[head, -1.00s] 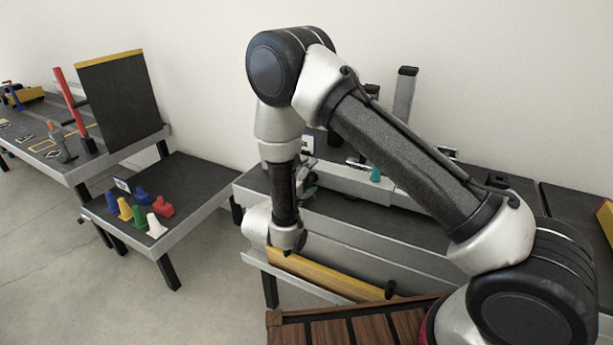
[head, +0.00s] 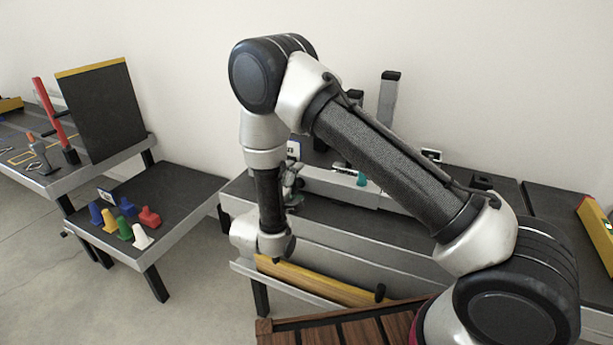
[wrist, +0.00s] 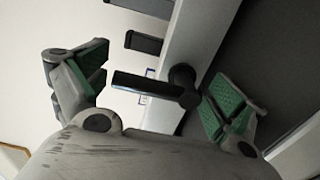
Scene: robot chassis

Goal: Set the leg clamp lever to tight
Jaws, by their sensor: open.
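In the wrist view a dark bar-shaped lever (wrist: 146,86) with a round black hub (wrist: 183,79) stands on a pale rail (wrist: 198,48). I take it for the leg clamp lever; its markings cannot be read. My gripper (wrist: 160,93) is open, with green pads on both fingers. The lever lies in the picture between the two fingers, with no clear contact. In the head view my gripper (head: 292,186) is small and partly hidden behind my arm, over the middle bench (head: 330,222). The lever cannot be made out there.
A grey post (head: 388,102) and a teal piece (head: 362,179) stand on the middle bench. A yellow beam (head: 310,282) runs along its front. A low table (head: 190,190) at left holds several coloured pegs. A yellow level (head: 597,232) is at right. Bare floor lies at lower left.

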